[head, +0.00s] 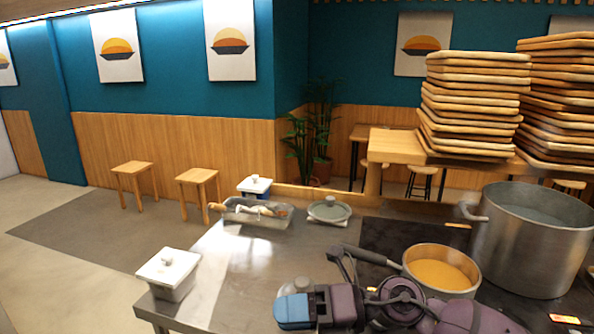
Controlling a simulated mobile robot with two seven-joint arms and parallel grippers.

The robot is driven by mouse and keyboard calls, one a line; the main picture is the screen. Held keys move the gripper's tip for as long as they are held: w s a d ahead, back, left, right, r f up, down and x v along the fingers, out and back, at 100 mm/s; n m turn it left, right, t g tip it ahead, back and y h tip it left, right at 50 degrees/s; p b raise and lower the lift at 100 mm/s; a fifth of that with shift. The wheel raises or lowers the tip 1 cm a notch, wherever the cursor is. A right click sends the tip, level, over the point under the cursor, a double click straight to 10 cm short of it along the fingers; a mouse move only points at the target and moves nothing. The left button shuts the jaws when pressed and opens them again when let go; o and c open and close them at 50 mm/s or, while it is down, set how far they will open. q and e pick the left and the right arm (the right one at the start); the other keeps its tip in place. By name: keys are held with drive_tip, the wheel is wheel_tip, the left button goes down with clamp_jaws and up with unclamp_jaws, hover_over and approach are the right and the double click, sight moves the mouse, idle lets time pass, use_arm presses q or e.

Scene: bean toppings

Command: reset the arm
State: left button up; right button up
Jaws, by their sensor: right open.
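My right arm comes in along the bottom edge, with purple and blue links. Its dark right gripper (341,262) is over the front of the steel counter (235,262), with its fingers pointing up and away. The gripper is open, and I see nothing held between its fingers. The handle of a saucepan (477,289) with orange-brown contents passes close by the fingers in the picture; I cannot tell whether they touch. My left gripper is out of view.
A large steel pot (530,250) stands on the right. A white lidded container (169,276) is at the counter's left corner. A metal tray (262,219), a lidded dish (329,209) and another white-lidded container (255,185) stand farther back. Stacked wooden boards (473,105) rise behind.

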drive_tip(key=w+d+m+t+h, duration=0.3)
drive_tip(key=d+m+t+h, duration=0.75)
drive_tip(key=m+t, duration=1.25)
drive_tip(key=s+d+f+m+g+h, duration=0.3)
drive_tip(key=d+f+m+g+h, duration=0.1)
drive_tip(key=d+f+m, duration=0.25)
drive_tip(key=s+d+f+m+g+h, duration=0.3)
drive_tip(key=d+f+m+g, duration=0.15)
drive_tip(key=d+m, duration=0.2)
drive_tip(key=s+d+f+m+g, duration=0.3)
drive_tip(key=s+f+g, duration=0.25)
drive_tip(key=s, duration=0.55)
drive_tip(key=s+d+f+m+g, duration=0.25)
drive_tip(key=s+f+g, duration=0.35)
drive_tip(key=s, duration=0.4)
drive_tip(key=w+f+t, duration=0.7)
drive_tip(key=f+t, duration=0.1)
drive_tip(key=f, duration=0.2)
drive_tip(key=shift+a+t, duration=0.25)
drive_tip(key=shift+t, duration=0.15)
